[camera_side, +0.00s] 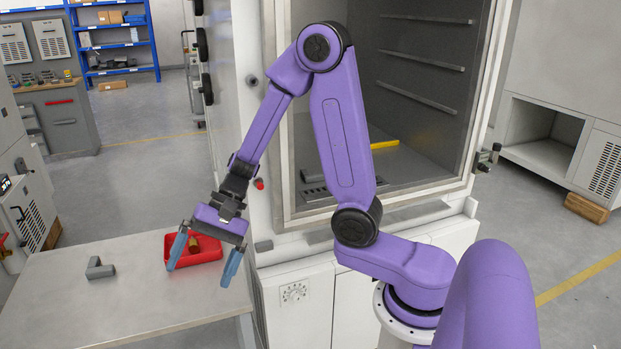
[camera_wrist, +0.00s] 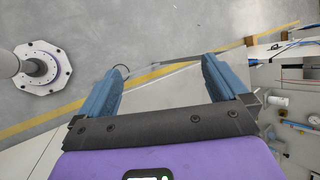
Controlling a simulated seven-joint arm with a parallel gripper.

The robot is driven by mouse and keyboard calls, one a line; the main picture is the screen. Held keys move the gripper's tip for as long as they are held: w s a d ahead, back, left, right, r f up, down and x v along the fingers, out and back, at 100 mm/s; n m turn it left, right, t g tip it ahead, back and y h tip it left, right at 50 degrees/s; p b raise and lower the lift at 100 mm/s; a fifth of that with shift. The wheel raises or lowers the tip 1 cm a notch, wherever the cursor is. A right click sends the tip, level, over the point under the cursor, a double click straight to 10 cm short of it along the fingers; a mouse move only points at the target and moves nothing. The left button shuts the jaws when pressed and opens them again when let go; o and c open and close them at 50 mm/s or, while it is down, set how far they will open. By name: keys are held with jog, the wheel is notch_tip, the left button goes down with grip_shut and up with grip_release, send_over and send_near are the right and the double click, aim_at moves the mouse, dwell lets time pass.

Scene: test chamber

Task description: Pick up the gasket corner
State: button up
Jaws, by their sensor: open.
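A grey L-shaped piece (camera_side: 99,268), which looks like the gasket corner, lies on the left part of the pale table (camera_side: 130,308) in the side view. My gripper (camera_side: 198,277) is to its right, with blue fingers spread and nothing between them. The fingers angle down in front of a red tray (camera_side: 207,252) on the table. A brownish cylinder (camera_side: 194,244) shows in the tray, partly hidden by my gripper. In the wrist view my open gripper (camera_wrist: 163,64) shows against grey floor. The L-shaped piece is not visible there.
An open chamber (camera_side: 425,120) stands behind my arm, with a yellow item (camera_side: 384,144) inside. The table is clear around the L-shaped piece. The wrist view shows a round metal base (camera_wrist: 42,67) on the floor.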

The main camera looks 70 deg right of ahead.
jog(key=w+d+f+m+t, duration=0.1)
jog(key=w+d+m+t, duration=0.2)
jog(key=w+m, duration=0.2)
jog(key=m+t+h, duration=0.4)
jog(key=m+h, duration=1.4)
jog(key=m, duration=1.4)
send_near(312, 175)
jog(key=shift+t, duration=0.3)
jog(key=d, duration=0.1)
jog(key=w+d+f, duration=0.1)
jog(key=d, duration=0.1)
jog(key=w+d, duration=0.1)
jog(key=shift+w+d+f, duration=0.2)
jog(key=shift+d, duration=0.1)
jog(key=shift+f+x, duration=0.25)
jog(key=shift+x, duration=2.4)
